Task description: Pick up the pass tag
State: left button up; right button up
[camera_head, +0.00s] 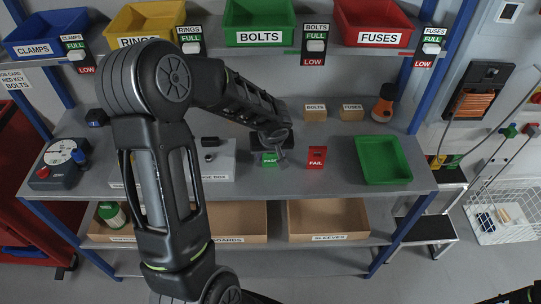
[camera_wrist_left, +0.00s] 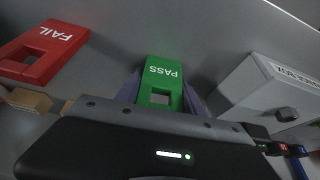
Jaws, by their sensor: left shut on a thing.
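The green pass tag (camera_head: 268,160) is at the grey worktop in the head view, left of the red fail tag (camera_head: 316,157). My left gripper (camera_head: 281,153) reaches down over the worktop and is shut on the pass tag. In the left wrist view the pass tag (camera_wrist_left: 163,72) sits between the two fingers, its lettering upside down and a square hole near the gripper body. I cannot tell whether it touches the worktop. The fail tag (camera_wrist_left: 45,50) lies apart to the left in that view. My right gripper is not clearly in view.
An empty green tray (camera_head: 383,160) stands on the worktop's right. A white box (camera_head: 218,160) is left of the tags. Small brown boxes (camera_head: 315,112) and an orange-black item (camera_head: 383,103) stand behind. Labelled bins (camera_head: 258,22) line the shelf above.

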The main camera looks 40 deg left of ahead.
pick_arm(q)
jog(key=shift+c, duration=0.7)
notch_tip(320, 180, up, 10)
dwell(0.4)
jog(key=shift+d, duration=0.1)
